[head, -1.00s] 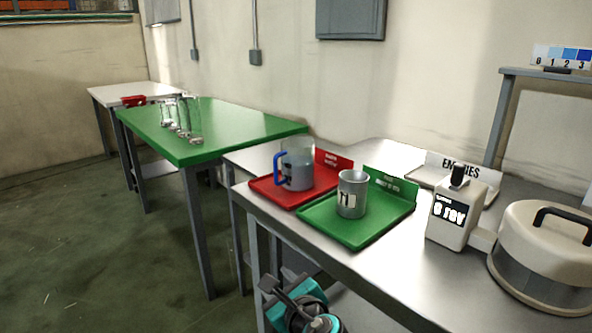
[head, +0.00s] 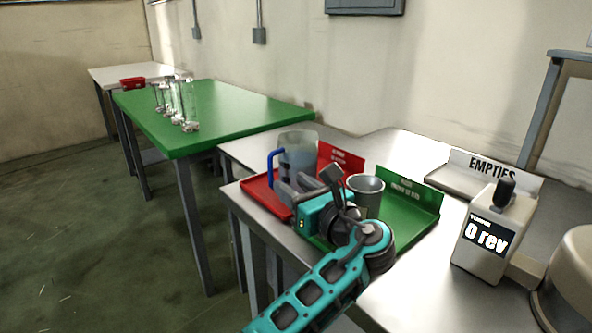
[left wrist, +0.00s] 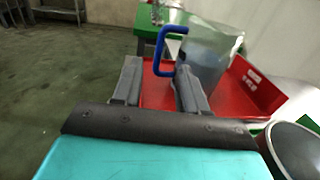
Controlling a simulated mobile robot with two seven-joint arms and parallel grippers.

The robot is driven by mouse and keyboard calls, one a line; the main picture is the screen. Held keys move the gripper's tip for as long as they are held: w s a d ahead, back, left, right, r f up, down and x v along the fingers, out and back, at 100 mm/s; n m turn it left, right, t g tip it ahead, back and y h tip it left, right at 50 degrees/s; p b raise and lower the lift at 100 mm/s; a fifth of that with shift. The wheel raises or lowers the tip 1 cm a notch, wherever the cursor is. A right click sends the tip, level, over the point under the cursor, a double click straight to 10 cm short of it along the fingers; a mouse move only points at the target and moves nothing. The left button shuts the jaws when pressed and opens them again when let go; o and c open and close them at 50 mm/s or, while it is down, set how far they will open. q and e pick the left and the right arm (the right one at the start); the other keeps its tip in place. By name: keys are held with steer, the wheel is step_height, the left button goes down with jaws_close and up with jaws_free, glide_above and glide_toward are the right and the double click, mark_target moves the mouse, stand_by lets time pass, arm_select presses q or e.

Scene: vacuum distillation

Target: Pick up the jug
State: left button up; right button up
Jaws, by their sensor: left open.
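The jug (head: 300,150) is clear with a blue handle and stands upright on the red tray (head: 258,190). In the left wrist view the jug (left wrist: 207,60) is just beyond the fingertips, its blue handle (left wrist: 160,55) on the left side. My left gripper (head: 280,188) is open and empty, in front of the jug. In the left wrist view, the handle lies between the lines of the two fingers (left wrist: 160,80). Part of the jug's lower side is hidden by the gripper in the head view. My right gripper is not in view.
A grey metal cup (head: 366,190) stands on the green tray (head: 415,205), close to my left wrist. A counter device (head: 490,235) and an "EMPTIES" tray sign (head: 494,172) are to the right. Glassware (head: 180,105) stands on the green table (head: 240,110).

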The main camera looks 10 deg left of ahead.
mark_target(272, 171)
arm_select(q)
steer(key=shift+x, duration=0.8)
steer(key=x, duration=0.1)
steer(key=b+x, duration=0.1)
steer(key=x, duration=0.1)
steer(key=f+x, duration=0.1)
steer(key=x, duration=0.1)
steer(key=shift+w+a+b, duration=0.1)
steer(key=shift+a+b, duration=0.1)
steer(key=shift+b, duration=0.1)
steer(key=shift+r, duration=0.1)
jaws_close()
stand_by(0.3)
steer(key=shift+r, duration=0.1)
